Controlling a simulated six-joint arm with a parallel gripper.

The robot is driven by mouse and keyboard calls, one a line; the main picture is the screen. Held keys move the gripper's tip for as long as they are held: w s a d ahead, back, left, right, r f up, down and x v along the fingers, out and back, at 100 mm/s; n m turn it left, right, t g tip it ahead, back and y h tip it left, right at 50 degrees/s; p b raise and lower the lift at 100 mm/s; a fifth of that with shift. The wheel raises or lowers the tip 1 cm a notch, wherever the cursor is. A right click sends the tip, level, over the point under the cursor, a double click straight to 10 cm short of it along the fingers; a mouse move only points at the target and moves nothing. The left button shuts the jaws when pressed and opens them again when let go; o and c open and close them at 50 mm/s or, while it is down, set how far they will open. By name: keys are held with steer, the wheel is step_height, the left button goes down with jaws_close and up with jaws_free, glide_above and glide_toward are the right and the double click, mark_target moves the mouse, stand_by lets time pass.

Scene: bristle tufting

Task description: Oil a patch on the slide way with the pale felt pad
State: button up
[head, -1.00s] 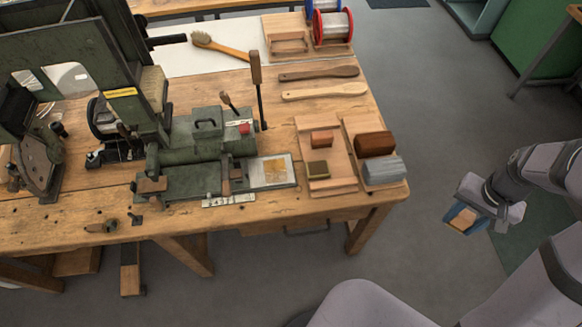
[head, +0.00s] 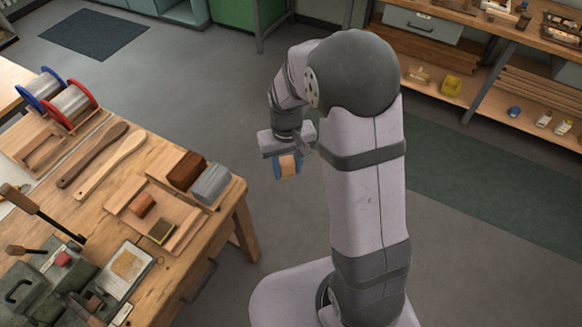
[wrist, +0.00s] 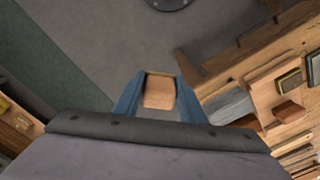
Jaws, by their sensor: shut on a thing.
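My gripper (head: 287,167) is shut on a small tan wood-coloured block with blue fingers on either side. It also shows in the wrist view (wrist: 160,92), where the block, which I take to be the pad (wrist: 159,93), has a thin yellowish edge at its far end. Its felt face cannot be made out. The gripper hangs over open floor, to the right of the bench and apart from it. The pale grey slide way (head: 117,283), with an amber-brown patch (head: 127,263) on it, lies at the bench's lower left beside the green machine (head: 40,280).
A wooden tray (head: 187,230) on the bench (head: 150,300) holds a reddish block (head: 142,204) and a dark-faced pad (head: 160,231). Brown (head: 187,170) and grey (head: 211,184) brushes sit behind it. A lever (head: 40,210) stands up near the machine. Shelves (head: 500,70) stand at the right.

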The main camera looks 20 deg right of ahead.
steer(key=w+a+n, duration=0.3)
steer(key=w+a, duration=0.1)
steer(key=a, duration=1)
steer(key=n, duration=0.6)
glide_toward(123, 285)
steer(key=shift+f+b, duration=2.55)
steer(key=shift+f, duration=0.1)
steer(key=shift+f+b, duration=0.3)
steer(key=shift+f, duration=0.3)
steer(key=shift+w+d+r+p, duration=0.25)
steer(key=shift+w+d+p, duration=0.05)
steer(key=shift+d, duration=0.05)
steer(key=shift+c, duration=0.3)
steer(key=shift+w+d+f, duration=0.15)
steer(key=shift+w+d, duration=0.1)
steer(key=shift+w, duration=0.05)
steer(key=shift+c, duration=0.2)
steer(key=shift+w+d, duration=2.1)
steer(key=shift+d, duration=0.1)
steer(key=shift+s+a, duration=2.75)
steer(key=shift+a, duration=0.05)
step_height(123, 285, up, 8)
steer(key=p, duration=0.4)
steer(key=shift+p, duration=0.4)
